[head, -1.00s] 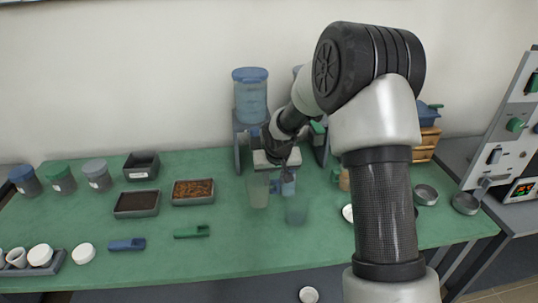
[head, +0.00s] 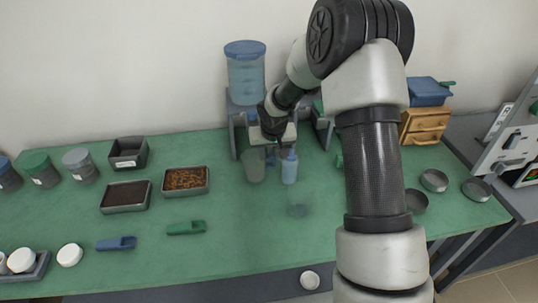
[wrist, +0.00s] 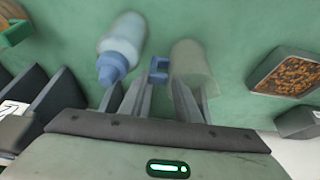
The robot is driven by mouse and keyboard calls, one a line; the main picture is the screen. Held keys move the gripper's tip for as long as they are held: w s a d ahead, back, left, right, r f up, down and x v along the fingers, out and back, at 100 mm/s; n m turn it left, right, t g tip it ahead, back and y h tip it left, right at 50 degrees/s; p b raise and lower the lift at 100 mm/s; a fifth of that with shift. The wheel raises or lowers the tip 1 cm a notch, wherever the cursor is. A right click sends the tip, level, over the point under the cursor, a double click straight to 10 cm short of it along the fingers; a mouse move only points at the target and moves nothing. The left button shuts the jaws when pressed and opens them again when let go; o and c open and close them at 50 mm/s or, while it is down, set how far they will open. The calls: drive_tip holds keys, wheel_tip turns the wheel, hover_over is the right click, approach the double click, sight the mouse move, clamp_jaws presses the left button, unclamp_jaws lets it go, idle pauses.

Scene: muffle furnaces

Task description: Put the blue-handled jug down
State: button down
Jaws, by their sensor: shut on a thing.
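The blue-handled jug (head: 254,167) is a pale, see-through vessel in front of the blue-topped dispenser. My gripper (head: 271,146) is shut on its blue handle, which shows between the fingers in the wrist view (wrist: 159,69). The jug's body (wrist: 190,66) is beside the right finger there, looking blurred. The jug appears upright in the head view. I cannot tell whether its base touches the green table (head: 235,240). A pale blue bottle (head: 289,169) stands close to the jug's right; its blue cap is near the left finger in the wrist view (wrist: 113,68).
The dispenser (head: 246,75) stands just behind my gripper. A tray of brown pieces (head: 186,180), a dark tray (head: 126,196), a green scoop (head: 186,228) and a blue scoop (head: 116,243) lie left. A faint round patch (head: 297,210) is in front. The front middle is mostly clear.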

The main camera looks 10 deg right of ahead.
drive_tip(key=shift+f, duration=0.15)
drive_tip(key=c, duration=1.6)
unclamp_jaws()
